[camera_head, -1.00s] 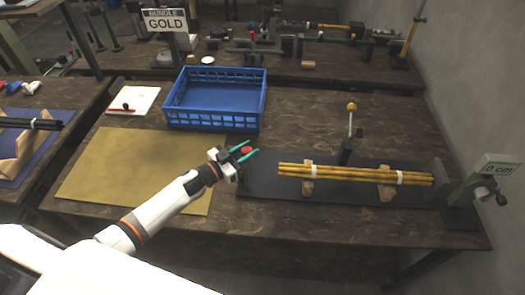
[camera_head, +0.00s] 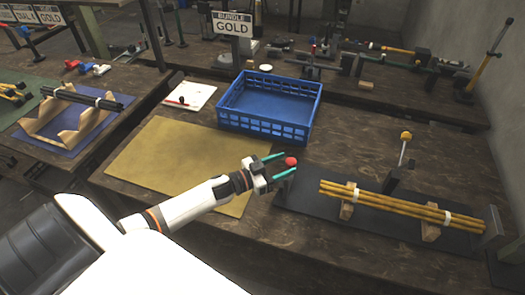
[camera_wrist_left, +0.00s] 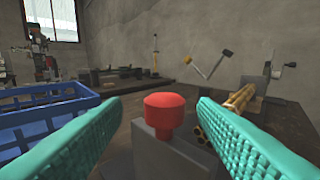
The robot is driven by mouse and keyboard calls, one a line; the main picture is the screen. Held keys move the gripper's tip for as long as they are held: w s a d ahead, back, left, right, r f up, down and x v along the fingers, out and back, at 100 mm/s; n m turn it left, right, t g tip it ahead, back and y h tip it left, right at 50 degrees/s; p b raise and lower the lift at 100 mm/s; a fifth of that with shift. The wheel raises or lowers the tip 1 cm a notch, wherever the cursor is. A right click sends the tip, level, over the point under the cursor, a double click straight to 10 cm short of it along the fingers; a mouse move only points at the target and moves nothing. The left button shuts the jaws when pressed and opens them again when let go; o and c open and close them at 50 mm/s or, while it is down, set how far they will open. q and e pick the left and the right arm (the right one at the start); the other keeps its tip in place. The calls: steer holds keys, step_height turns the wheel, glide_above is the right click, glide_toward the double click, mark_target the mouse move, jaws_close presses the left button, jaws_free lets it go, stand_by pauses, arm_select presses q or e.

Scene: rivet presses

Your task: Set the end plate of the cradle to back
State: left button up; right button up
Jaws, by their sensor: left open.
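The cradle is a dark base (camera_head: 322,205) bearing two wooden supports (camera_head: 431,231), with a bundle of gold rods (camera_head: 390,203) lying across them. A grey upright plate (camera_head: 493,222) stands at its right end. At the left end a red knob (camera_head: 291,161) shows; in the left wrist view the red knob (camera_wrist_left: 165,112) sits on a dark grey block (camera_wrist_left: 165,155). My left gripper (camera_head: 285,164) is open and empty, its teal fingers on either side of the knob. I cannot tell how far the knob is between them. My right gripper is not in view.
A blue crate (camera_head: 265,128) stands behind my left gripper, beside a tan mat (camera_head: 165,150). A yellow-knobbed lever (camera_head: 405,145) rises behind the rods. A GOLD sign (camera_head: 232,24) stands behind the crate. Dark rods lie on wooden supports (camera_head: 70,125) at the left.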

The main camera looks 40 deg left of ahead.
arm_select(q)
steer(key=b+v, duration=0.1)
steer(key=v, duration=0.8)
steer(key=shift+a+b, duration=0.15)
steer(key=shift+b, duration=0.2)
steer(key=shift+s, duration=0.1)
